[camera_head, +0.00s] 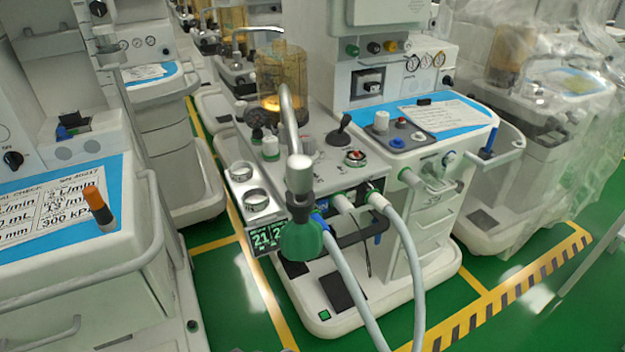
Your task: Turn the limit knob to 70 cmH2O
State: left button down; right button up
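An anaesthesia cart stands in the middle of the head view. Its breathing block (315,165) carries several controls. A round dial with red and white markings (355,157) sits on top at the right, and a white knob with a green base (270,147) sits at the left. I cannot tell for sure which is the limit knob, and no cmH2O scale is readable. A black lever (339,131) stands tilted behind the dial. Neither of my grippers is in view.
A bent metal tube (289,108) rises in front of the block above a green bag (301,238). Two grey hoses (413,255) hang at the front. A cart with an orange-capped marker (94,198) stands left; a plastic-covered cart (550,110) stands right. Green floor (225,290) shows between.

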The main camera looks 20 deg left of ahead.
aim_at(307, 139)
jog(key=z, duration=1.8)
jog(key=i, duration=0.9)
jog(key=u, duration=3.4)
jog(key=i, duration=0.5)
jog(key=z, duration=0.1)
